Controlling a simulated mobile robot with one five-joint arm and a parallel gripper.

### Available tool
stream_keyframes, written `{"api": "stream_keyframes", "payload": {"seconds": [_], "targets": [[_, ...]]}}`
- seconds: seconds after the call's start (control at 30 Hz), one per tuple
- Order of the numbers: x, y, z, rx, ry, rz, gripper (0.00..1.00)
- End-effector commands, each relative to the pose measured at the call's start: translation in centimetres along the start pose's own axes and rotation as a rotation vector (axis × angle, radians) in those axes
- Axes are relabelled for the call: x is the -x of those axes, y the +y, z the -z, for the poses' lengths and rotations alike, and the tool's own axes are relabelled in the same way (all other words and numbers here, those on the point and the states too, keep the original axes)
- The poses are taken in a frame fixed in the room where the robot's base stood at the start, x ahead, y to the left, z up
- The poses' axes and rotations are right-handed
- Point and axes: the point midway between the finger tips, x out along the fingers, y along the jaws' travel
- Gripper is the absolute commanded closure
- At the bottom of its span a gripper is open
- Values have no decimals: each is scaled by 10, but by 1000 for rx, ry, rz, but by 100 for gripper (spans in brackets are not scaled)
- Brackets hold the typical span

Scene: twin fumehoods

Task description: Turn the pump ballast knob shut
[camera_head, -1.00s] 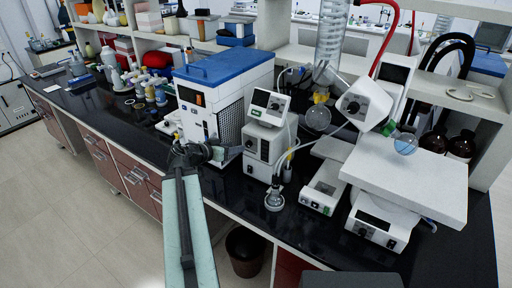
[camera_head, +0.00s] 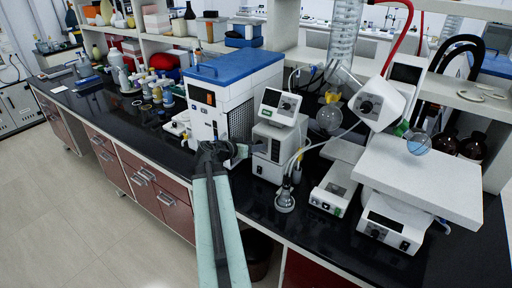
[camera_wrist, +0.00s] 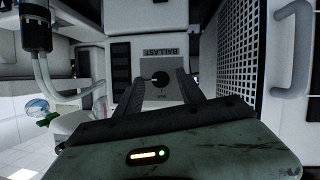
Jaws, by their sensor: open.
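The ballast knob (camera_wrist: 160,78) is a small dark round knob on a grey plate, under a label reading BALLAST that appears upside down in the wrist view. My gripper (camera_wrist: 158,84) is open, its two dark fingers on either side of the knob in that view. I cannot tell whether they touch it. In the head view my gripper (camera_head: 240,150) is at the left side of the white pump unit (camera_head: 275,150), which carries a tilted display (camera_head: 279,105). The knob is not visible in the head view.
A blue-topped white instrument (camera_head: 235,85) stands just behind and left of my gripper. A glass flask (camera_head: 285,200) and a flat white device (camera_head: 333,190) stand right of it on the black bench (camera_head: 255,198). A vented panel (camera_wrist: 232,45) is close by in the wrist view.

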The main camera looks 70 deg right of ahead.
Motion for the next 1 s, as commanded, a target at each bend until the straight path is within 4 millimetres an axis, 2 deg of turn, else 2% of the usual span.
{"api": "stream_keyframes", "payload": {"seconds": [0.1, 0.13, 0.27, 0.3, 0.33, 0.37, 0.43, 0.67, 1.0], "targets": [[1, 0, 0, 1, 0, 1, 54], [1, -1, 0, 1, 0, 1, 60], [1, -1, 0, 1, 0, 1, 96], [1, -1, 0, 1, 0, 1, 100], [1, 0, 0, 1, 0, 1, 100], [-7, -8, 5, 2, 1, 3, 100], [-1, -3, 2, 3, 2, 3, 100], [2, -4, -1, 44, 5, -14, 100], [2, -7, -5, 258, 15, -107, 100]]}}
